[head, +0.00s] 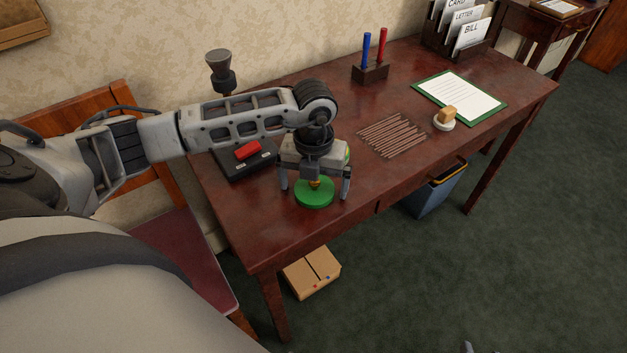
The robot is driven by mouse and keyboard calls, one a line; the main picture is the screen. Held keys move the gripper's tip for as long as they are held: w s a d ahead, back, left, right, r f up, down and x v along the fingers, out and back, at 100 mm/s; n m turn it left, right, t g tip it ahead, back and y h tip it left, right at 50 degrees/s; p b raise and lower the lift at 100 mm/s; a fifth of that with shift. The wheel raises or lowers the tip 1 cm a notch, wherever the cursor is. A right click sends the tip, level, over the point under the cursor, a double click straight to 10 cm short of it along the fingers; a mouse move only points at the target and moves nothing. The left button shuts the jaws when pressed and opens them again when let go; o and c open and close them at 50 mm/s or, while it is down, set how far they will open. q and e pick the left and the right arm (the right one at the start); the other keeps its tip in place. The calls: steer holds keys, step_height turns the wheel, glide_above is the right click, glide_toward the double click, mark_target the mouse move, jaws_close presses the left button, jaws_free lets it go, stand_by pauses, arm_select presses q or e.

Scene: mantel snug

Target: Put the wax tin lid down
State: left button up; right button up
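The green wax tin lid (314,194), a round disc with a small gold knob, appears to lie flat on the dark red desk near its front edge. My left gripper (314,190) is right above it, pointing down. Its fingers are spread wide, one on each side of the lid, and look clear of the lid and knob. A bit of green (347,152) shows just behind the gripper; it may be the tin, mostly hidden. Only small grey tips, possibly of my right gripper (481,349), show at the bottom edge.
The desk (375,185) also holds a black tray with a red block (248,150), a stamp (218,70), brown sticks (392,135), a pen stand (370,72), a clipboard (460,97) and a letter rack (455,35). A box (312,272) and a bin (435,190) are below.

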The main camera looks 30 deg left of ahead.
arm_select(q)
steer(key=shift+r, duration=0.15)
steer(key=shift+r, duration=0.25)
step_height(320, 180, up, 12)
steer(key=shift+f, duration=0.2)
stand_by(0.5)
